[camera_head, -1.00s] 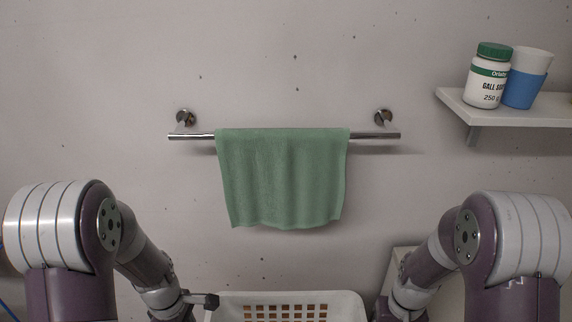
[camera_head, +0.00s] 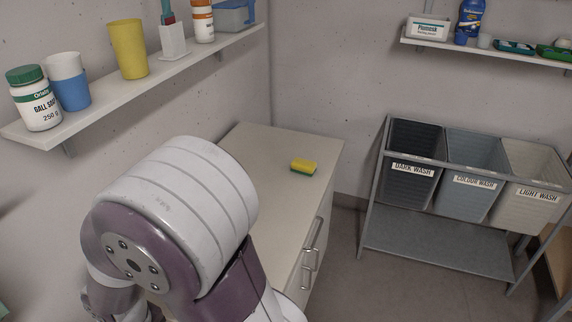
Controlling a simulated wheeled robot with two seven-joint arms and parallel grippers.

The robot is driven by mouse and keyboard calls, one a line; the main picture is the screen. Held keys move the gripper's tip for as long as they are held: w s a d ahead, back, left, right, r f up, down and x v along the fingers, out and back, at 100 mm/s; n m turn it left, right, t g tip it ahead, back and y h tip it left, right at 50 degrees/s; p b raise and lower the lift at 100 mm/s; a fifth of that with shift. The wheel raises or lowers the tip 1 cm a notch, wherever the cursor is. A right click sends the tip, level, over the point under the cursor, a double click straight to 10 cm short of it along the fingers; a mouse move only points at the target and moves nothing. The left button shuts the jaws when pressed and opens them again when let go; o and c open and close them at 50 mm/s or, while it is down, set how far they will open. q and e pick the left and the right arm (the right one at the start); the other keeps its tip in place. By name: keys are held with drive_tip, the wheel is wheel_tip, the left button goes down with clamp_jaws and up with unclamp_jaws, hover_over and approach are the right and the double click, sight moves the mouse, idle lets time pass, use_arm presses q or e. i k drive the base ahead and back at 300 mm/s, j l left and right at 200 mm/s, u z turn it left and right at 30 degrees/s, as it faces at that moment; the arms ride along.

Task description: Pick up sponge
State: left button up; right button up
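A small yellow sponge with a green underside (camera_head: 303,166) lies on the pale top of a low cabinet (camera_head: 262,142), near its far right side. One of my arms fills the lower left of the view, with its large white and purple joint in front of the cabinet's near part. The sponge is clear of the arm, with bare cabinet top around it. Neither of my grippers shows in this view.
A wall shelf (camera_head: 190,52) above the cabinet holds a green-lidded jar (camera_head: 36,100), a blue-and-white cup (camera_head: 69,82) and a yellow cup (camera_head: 129,49). A metal rack with dark (camera_head: 411,165), colour (camera_head: 470,180) and light wash bins (camera_head: 528,190) stands right. Floor lies between.

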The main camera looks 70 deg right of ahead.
sight(303, 166)
drive_tip(key=j+z, duration=0.1)
drive_tip(key=z, duration=0.3)
drive_tip(key=k+z, duration=0.1)
drive_tip(key=z, duration=0.3)
drive_tip(key=j+z, duration=0.1)
drive_tip(key=z, duration=0.35)
drive_tip(key=k+z, duration=0.1)
drive_tip(key=z, duration=0.7)
drive_tip(key=i+z, duration=0.35)
drive_tip(key=i+l, duration=0.05)
